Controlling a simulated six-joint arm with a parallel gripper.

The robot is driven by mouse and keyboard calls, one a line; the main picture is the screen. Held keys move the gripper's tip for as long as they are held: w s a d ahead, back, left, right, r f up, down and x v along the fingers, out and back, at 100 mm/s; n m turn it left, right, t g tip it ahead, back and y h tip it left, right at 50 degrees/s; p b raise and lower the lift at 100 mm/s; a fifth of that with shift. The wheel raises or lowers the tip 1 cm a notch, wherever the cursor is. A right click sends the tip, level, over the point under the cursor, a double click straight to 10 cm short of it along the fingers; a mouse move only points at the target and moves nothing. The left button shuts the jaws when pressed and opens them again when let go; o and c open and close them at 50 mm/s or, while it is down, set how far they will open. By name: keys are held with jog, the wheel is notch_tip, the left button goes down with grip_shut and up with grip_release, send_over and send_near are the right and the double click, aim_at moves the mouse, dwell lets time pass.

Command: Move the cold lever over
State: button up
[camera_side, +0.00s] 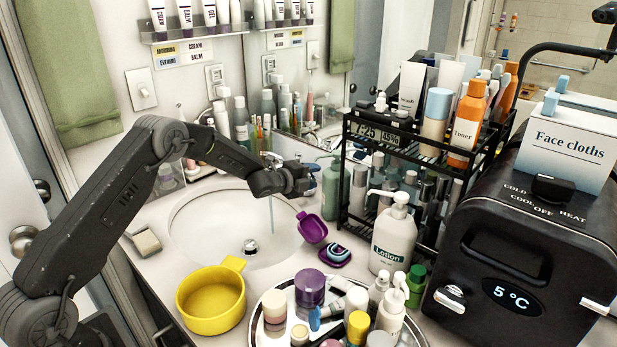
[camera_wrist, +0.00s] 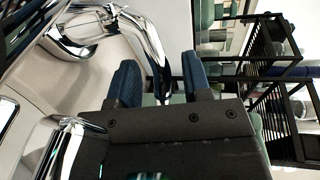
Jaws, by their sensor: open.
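My gripper (camera_side: 303,181) is at the back right of the sink, beside the faucet, which my arm mostly hides in the side view. In the wrist view my gripper (camera_wrist: 160,77) is open, with a blue finger on each side. A curved chrome lever (camera_wrist: 152,48) of the faucet reaches down into the gap between the fingers. I cannot tell whether it touches either finger, and no cold mark is readable on it. More chrome faucet parts (camera_wrist: 70,145) show at lower left. A thin stream of water (camera_side: 271,213) seems to fall into the sink basin (camera_side: 190,215).
A black wire rack (camera_side: 350,210) with bottles stands close right of my gripper, and a green bottle (camera_side: 331,190) is near it. A purple cup (camera_side: 312,228), yellow pot (camera_side: 205,305) and lotion bottle (camera_side: 393,240) stand in front. A black cooler (camera_side: 500,240) labelled COLD, COOL, OFF, HEAT is at right.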

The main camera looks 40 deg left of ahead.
jog(key=v, duration=1.4)
jog(key=shift+w, duration=0.1)
notch_tip(320, 180, up, 16)
jog(key=w+a+r+n+g+y, duration=0.1)
jog(key=w+a+n+g+y, duration=0.2)
jog(key=n, duration=0.6)
jog(key=w+a+r+n+g+y, duration=0.1)
jog(key=w+a+n+y, duration=0.1)
jog(key=w+n+y, duration=0.55)
jog(key=s+d+f+n+g+h, duration=0.2)
jog(key=d+n+g+h, duration=0.65)
jog(key=n, duration=0.75)
jog(key=w+f+y, duration=0.1)
jog(key=f, duration=0.4)
jog(key=w+a+f+y, duration=0.1)
jog(key=w+f, duration=0.1)
jog(key=f, duration=0.4)
jog(key=w+a+f+t+y, duration=0.1)
jog(key=f, duration=0.5)
jog(key=shift+w+f, duration=0.15)
jog(key=shift+w, duration=0.2)
